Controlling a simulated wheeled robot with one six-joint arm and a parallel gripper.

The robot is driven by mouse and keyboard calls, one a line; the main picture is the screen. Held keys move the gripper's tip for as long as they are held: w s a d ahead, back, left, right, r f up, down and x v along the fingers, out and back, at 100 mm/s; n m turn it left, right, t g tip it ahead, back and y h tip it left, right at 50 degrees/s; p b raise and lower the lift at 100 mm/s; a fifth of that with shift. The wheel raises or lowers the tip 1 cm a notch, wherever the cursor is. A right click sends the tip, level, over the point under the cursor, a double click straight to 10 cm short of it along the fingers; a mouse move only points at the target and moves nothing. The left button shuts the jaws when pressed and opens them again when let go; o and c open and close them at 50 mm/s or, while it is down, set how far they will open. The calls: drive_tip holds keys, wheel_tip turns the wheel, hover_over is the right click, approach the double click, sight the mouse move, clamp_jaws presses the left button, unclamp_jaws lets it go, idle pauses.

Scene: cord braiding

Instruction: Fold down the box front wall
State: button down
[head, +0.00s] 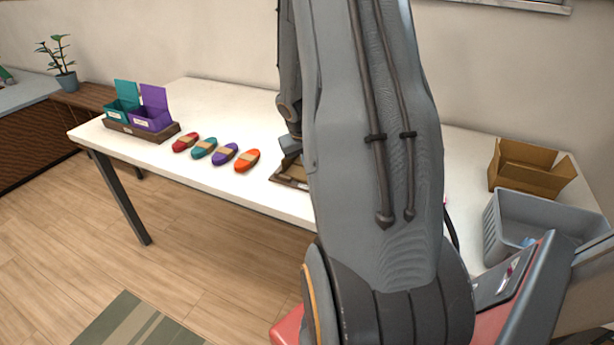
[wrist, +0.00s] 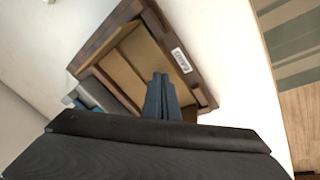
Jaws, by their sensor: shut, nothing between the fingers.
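In the wrist view, a dark wood-framed box or tray (wrist: 122,27) with tan inner panels and a small white label sits tilted in the picture on the white table. My gripper (wrist: 161,78) is shut and empty, with its fingertips over the tan interior near the labelled side. I cannot tell whether they touch it. In the head view, part of a brown wooden tray (head: 290,178) shows at the left edge of my arm, which hides the rest and my gripper. An open cardboard box (head: 527,170) with raised flaps stands at the right. Which box the task means is unclear.
On the white table (head: 215,103), teal (head: 117,111) and purple (head: 150,119) boxes stand open in a wooden tray at the left. Several coloured cord hanks (head: 204,148) lie beside them. A grey bin (head: 545,215) is at the right. The table's back left is clear.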

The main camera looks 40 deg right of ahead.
drive_tip(key=shift+r, duration=0.2)
drive_tip(key=shift+w+d+f+b, duration=0.2)
drive_tip(key=shift+d+f+b, duration=0.25)
drive_tip(key=shift+f, duration=0.25)
drive_tip(key=shift+p+v, duration=0.5)
drive_tip(key=shift+v, duration=0.3)
drive_tip(key=shift+r, duration=0.1)
wheel_tip(320, 180, up, 8)
drive_tip(key=p, duration=0.6)
drive_tip(key=shift+p, duration=0.3)
drive_tip(key=shift+a, duration=0.15)
